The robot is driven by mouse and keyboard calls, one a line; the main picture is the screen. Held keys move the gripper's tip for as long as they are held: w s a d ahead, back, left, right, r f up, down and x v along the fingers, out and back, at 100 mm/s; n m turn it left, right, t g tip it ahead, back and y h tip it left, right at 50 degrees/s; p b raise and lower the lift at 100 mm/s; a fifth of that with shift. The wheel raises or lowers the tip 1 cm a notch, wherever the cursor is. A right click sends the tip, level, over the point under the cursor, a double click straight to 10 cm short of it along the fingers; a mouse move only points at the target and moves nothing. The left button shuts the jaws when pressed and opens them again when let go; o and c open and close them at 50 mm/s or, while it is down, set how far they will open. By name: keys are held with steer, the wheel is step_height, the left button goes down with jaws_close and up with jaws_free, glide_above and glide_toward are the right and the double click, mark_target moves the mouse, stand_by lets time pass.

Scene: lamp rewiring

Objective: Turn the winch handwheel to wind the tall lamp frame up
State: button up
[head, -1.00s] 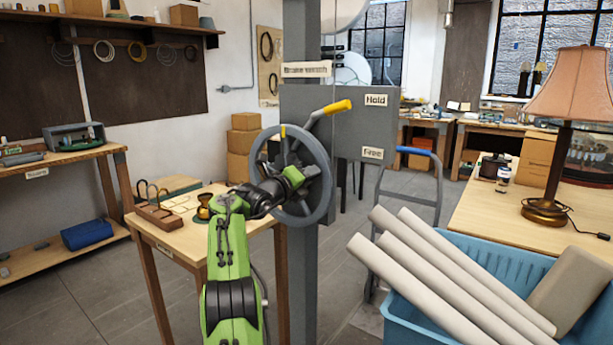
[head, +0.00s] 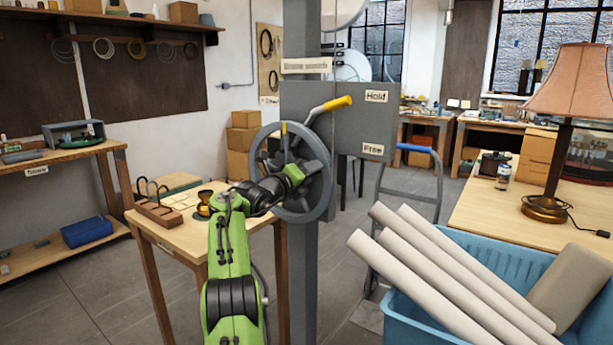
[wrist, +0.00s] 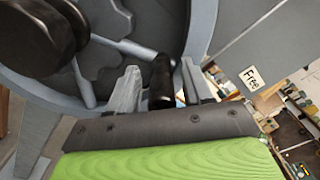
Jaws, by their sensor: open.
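The grey winch handwheel (head: 262,147) stands upright on the grey post, with a small yellow mark at its top. My gripper (head: 300,165) is at the wheel's face, partly hidden by my wrist in the head view. In the wrist view my gripper (wrist: 160,88) is open, with a dark peg (wrist: 162,75) between its two fingers. I cannot tell whether the fingers touch it. The wheel's rim and spokes (wrist: 120,48) lie just behind, and a large black knob or hub (wrist: 38,35) fills the upper left. I cannot make out the tall lamp frame.
A yellow-tipped lever (head: 330,106) points up right toward the Hold label (head: 376,96); the Free label (head: 373,149) is below. A small table (head: 180,240) stands left. A blue bin (head: 480,245) with pale tubes and a lamp (head: 570,90) are right.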

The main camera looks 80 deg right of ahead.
steer(key=b+v, duration=0.4)
steer(key=v, duration=1.1)
steer(key=shift+w+a, duration=0.25)
steer(key=shift+a, duration=0.1)
